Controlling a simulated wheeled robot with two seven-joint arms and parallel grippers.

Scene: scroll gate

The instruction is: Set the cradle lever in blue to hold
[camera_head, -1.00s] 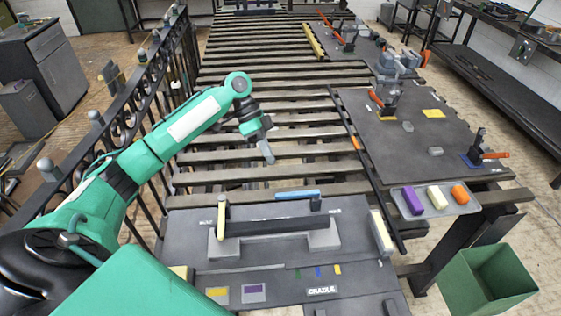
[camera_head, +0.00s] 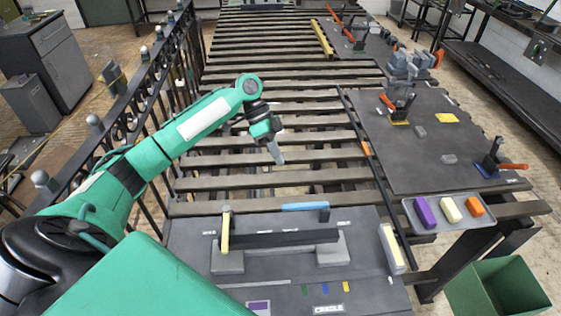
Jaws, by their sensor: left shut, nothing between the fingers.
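The cradle board (camera_head: 190,243) lies at the bottom centre, with a "CRADLE" label (camera_head: 328,309) near its front. A dark bar (camera_head: 285,239) spans two grey blocks on it. The blue lever (camera_head: 304,206) lies nearly level behind the bar, with its dark post (camera_head: 324,215) at its right end and its handle pointing left. A pale yellow lever (camera_head: 226,231) stands upright at the bar's left end. The small white labels beside the levers are too small to read. My left gripper (camera_head: 277,156) is shut and empty, pointing down above the slats behind the blue lever, apart from it. My right gripper is out of view.
A tray (camera_head: 410,215) with purple, cream and orange blocks stands at the right. A dark board (camera_head: 430,135) with clamps lies behind it, and a green bin (camera_head: 490,290) is at the lower right. An iron railing (camera_head: 150,105) runs along the left.

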